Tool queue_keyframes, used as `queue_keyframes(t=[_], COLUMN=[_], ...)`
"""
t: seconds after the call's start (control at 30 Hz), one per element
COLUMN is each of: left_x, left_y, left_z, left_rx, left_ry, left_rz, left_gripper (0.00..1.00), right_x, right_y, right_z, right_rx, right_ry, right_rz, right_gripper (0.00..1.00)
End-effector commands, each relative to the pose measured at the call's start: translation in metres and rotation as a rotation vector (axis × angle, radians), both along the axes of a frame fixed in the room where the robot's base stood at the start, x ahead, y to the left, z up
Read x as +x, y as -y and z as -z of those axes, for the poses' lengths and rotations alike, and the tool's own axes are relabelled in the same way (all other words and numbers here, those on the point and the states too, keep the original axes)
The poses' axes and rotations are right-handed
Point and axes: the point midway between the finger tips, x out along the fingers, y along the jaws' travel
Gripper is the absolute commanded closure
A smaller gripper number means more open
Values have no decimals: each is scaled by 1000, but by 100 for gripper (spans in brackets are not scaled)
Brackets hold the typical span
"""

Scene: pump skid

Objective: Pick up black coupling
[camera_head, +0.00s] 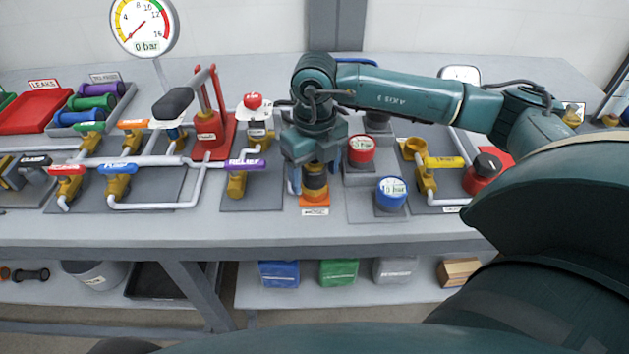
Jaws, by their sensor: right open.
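The gripper body hides the coupling's top. My left gripper is not in view.
A red-capped part (361,150) and a blue-capped gauge (391,190) stand close to the right. The purple-handled relief valve (240,175) is to the left, and a red hand pump (210,130) is behind it. The bench's front strip (300,232) is clear.

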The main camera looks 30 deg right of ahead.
Motion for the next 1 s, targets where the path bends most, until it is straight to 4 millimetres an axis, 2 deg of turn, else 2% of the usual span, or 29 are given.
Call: queue_keyframes(t=[0.1,0.3,0.9,1.0], left_x=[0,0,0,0], left_y=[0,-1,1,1], left_z=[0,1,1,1], left_rx=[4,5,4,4], left_ry=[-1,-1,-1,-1], left_rz=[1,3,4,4], left_gripper=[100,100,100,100], right_x=[0,0,0,0], right_y=[0,-1,-1,-1], right_z=[7,7,7,7], right_rx=[1,1,1,2], right_ry=[0,1,1,2], right_rz=[0,-1,-1,-1], right_gripper=[32,32,81,85])
